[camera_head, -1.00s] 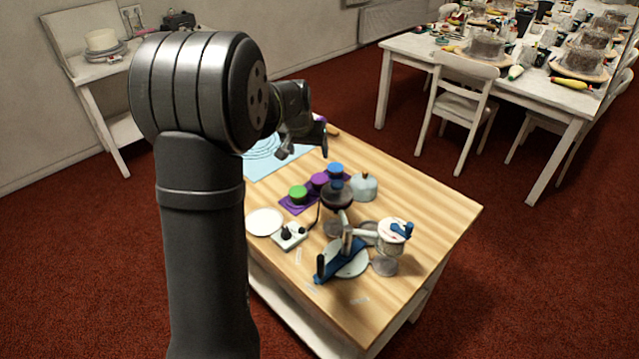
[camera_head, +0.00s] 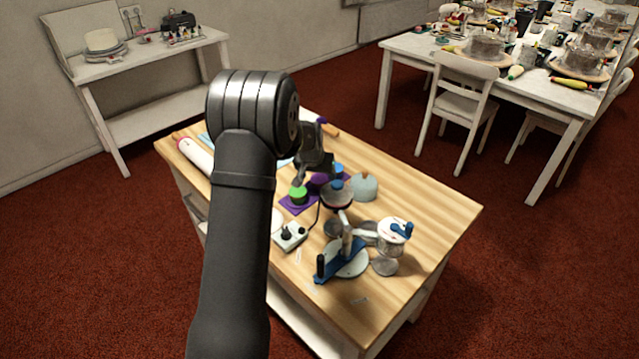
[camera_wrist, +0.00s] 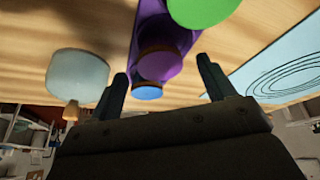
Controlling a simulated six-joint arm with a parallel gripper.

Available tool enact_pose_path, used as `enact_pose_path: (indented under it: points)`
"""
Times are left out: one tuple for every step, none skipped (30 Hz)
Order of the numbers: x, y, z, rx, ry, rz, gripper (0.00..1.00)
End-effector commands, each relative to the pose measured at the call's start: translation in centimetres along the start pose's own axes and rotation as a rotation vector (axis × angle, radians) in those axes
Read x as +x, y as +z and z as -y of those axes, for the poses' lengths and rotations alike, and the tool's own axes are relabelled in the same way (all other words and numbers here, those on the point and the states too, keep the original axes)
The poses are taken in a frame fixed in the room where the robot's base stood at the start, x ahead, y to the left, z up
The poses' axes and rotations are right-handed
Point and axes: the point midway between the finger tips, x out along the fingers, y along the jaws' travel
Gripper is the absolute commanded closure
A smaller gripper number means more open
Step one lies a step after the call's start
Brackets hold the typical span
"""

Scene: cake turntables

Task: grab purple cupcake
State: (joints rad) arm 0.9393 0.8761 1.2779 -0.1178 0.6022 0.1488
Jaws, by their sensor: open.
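The purple cupcake (camera_head: 319,181) stands on a purple tray (camera_head: 297,206) between a green cupcake (camera_head: 298,194) and a blue cupcake (camera_head: 337,170). My gripper (camera_head: 317,174) is just above the row and partly hides the purple cupcake in the head view. In the wrist view the purple cupcake (camera_wrist: 160,65) shows ahead, between the two open fingers (camera_wrist: 163,82). The green cupcake (camera_wrist: 203,10) is at the top edge and the blue cupcake (camera_wrist: 147,92) lies below the purple one. The fingers hold nothing.
A pale blue round pot (camera_head: 363,187) stands just right of the cupcakes. A small turntable (camera_head: 337,193), a control box (camera_head: 290,236) and a blue clamp device (camera_head: 342,258) are nearer the front. A light blue mat (camera_wrist: 285,67) lies beside the row.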

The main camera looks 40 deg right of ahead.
Motion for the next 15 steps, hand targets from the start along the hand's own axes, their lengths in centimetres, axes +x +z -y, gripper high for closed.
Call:
enact_pose_path:
  points:
    - [0.8, 0.0, -0.1, 0.000, 0.000, 0.001, 0.25]
    - [1.1, 0.0, -0.1, 0.000, -0.001, 0.000, 0.25]
    - [1.5, 0.0, 0.0, 0.000, -0.001, 0.000, 0.25]
    - [1.8, 0.0, 0.0, 0.000, -0.001, 0.000, 0.25]
    - [2.0, 0.0, 0.0, 0.000, -0.001, 0.000, 0.25]
    - [2.2, 0.0, 0.0, 0.000, -0.001, 0.000, 0.25]
    - [2.2, 0.0, 0.0, 0.000, -0.001, -0.001, 0.25]
    - [2.3, 0.0, 0.0, 0.000, -0.001, -0.001, 0.25]
    - [2.3, 0.0, 0.0, 0.000, -0.001, -0.001, 0.25]
    - [2.3, 0.0, 0.0, 0.000, -0.002, -0.001, 0.25]
    - [2.3, 0.0, 0.0, 0.000, -0.002, -0.001, 0.25]
    - [2.3, 0.0, 0.0, 0.000, -0.001, -0.001, 0.25]
    - [2.3, 0.0, 0.0, 0.000, -0.002, -0.001, 0.25]
    - [2.3, 0.0, 0.0, 0.000, -0.002, -0.001, 0.25]
    - [2.3, 0.0, 0.0, 0.000, -0.001, -0.001, 0.32]
